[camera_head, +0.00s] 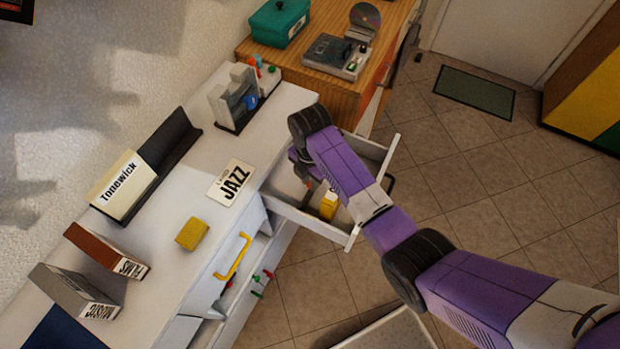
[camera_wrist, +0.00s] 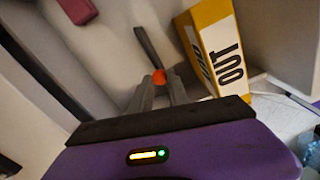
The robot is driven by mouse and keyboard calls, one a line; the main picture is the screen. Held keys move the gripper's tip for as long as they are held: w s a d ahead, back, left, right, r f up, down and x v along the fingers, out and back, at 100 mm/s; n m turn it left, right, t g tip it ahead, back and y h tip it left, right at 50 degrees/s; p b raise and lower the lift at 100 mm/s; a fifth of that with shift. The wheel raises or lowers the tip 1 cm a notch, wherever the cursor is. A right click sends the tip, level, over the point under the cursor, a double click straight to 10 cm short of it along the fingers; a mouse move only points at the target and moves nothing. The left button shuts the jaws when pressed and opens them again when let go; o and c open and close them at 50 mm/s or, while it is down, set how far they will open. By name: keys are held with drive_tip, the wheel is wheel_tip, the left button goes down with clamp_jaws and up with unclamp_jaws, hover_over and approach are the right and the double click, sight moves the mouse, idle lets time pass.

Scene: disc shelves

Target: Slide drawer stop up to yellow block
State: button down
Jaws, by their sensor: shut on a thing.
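The yellow block (camera_wrist: 208,42), with a white side lettered "OUT", stands in the open drawer. It also shows in the head view (camera_head: 328,206), just beside my arm. My gripper (camera_wrist: 159,82) is in the drawer with its fingers shut on a small orange-red part. A thin dark grey bar (camera_wrist: 148,45) runs up from that part; it looks like the drawer stop. The bar is left of the block in the wrist view, with a gap between them. In the head view my arm largely hides the fingers and the stop.
The white drawer (camera_head: 293,215) stands open from the white counter (camera_head: 215,220). A dark red piece (camera_wrist: 78,9) shows at the upper left of the wrist view. A JAZZ card (camera_head: 231,182) and a loose yellow piece (camera_head: 192,233) lie on the counter.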

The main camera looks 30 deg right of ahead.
drive_tip(key=c, duration=1.3)
unclamp_jaws()
drive_tip(key=shift+o, duration=0.2)
drive_tip(key=shift+r, duration=0.1)
wheel_tip(320, 180, up, 7)
drive_tip(key=shift+w+f, duration=0.1)
drive_tip(key=shift+f, duration=0.05)
drive_tip(key=shift+r, duration=0.5)
drive_tip(key=shift+c, duration=0.4)
